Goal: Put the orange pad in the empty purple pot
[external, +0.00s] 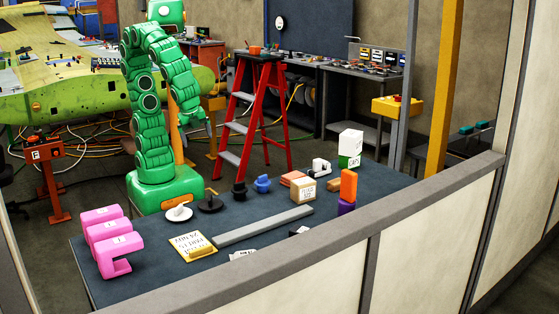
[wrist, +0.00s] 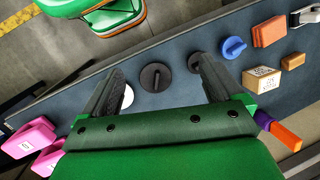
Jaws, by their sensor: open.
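A bright orange upright block (external: 348,184) stands on or in a purple piece (external: 346,206) at the table's right front edge. In the wrist view the orange block (wrist: 286,136) and purple piece (wrist: 263,118) show at the right, partly behind my gripper. The purple piece's inside is hidden. A flat, dull orange pad-like block (external: 292,179) lies behind the labelled box; it also shows in the wrist view (wrist: 268,32). I cannot tell for certain which is the pad. My gripper (external: 209,122) is open and empty, high above the table's back edge; its fingers (wrist: 159,67) are spread.
The dark table (external: 150,262) also bears pink C-shaped blocks (external: 108,240), a white disc (external: 178,212), black knobbed discs (external: 210,203), a blue knobbed piece (external: 262,185), a cardboard box (external: 303,190), a grey bar (external: 262,226) and stacked white-green blocks (external: 350,148). A red ladder (external: 262,110) stands behind.

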